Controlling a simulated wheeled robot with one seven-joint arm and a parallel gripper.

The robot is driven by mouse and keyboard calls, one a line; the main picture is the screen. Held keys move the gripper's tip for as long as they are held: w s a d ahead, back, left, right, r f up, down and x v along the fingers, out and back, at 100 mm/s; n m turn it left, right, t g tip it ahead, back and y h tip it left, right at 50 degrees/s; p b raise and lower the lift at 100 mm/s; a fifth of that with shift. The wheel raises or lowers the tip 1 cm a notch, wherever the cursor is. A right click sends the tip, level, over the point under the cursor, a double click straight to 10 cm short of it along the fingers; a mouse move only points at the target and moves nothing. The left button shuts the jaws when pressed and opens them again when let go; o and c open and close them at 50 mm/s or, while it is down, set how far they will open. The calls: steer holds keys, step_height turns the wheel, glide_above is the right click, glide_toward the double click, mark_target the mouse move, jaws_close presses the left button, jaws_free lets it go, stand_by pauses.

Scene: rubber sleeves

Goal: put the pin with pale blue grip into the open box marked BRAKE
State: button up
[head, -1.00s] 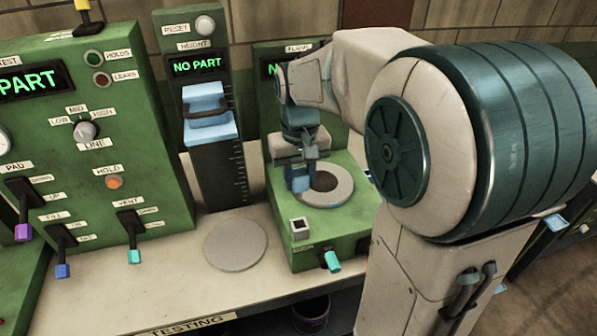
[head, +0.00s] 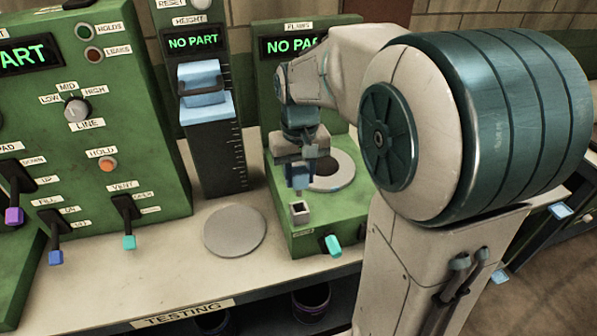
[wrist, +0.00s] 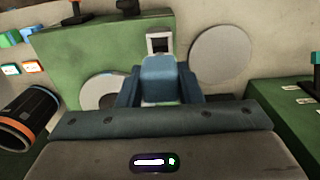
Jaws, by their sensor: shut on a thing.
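My gripper (head: 300,184) is above the front part of the green FLAWS tester (head: 345,222), just behind a small pale square socket (head: 299,212). In the wrist view, its dark blue fingers (wrist: 160,90) are shut on a blue block-like grip (wrist: 160,72), which looks like the pin's pale blue grip. The pin's shaft is hidden, and I cannot tell whether it touches anything. The same socket shows just beyond the grip in the wrist view (wrist: 159,42). I see no box that reads BRAKE.
A grey ring (head: 345,170) lies on the tester beside my gripper. A teal-tipped lever (head: 333,245) sticks out in front. A round grey plate (head: 234,231) and the height gauge (head: 208,130) stand left. Small coloured boxes (wrist: 36,33) with unreadable labels show at the wrist view's upper left.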

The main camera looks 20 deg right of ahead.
mark_target(299, 195)
steer(key=shift+f+b, duration=2.5)
steer(key=shift+f, duration=0.95)
steer(key=shift+f, duration=0.1)
steer(key=o, duration=1.1)
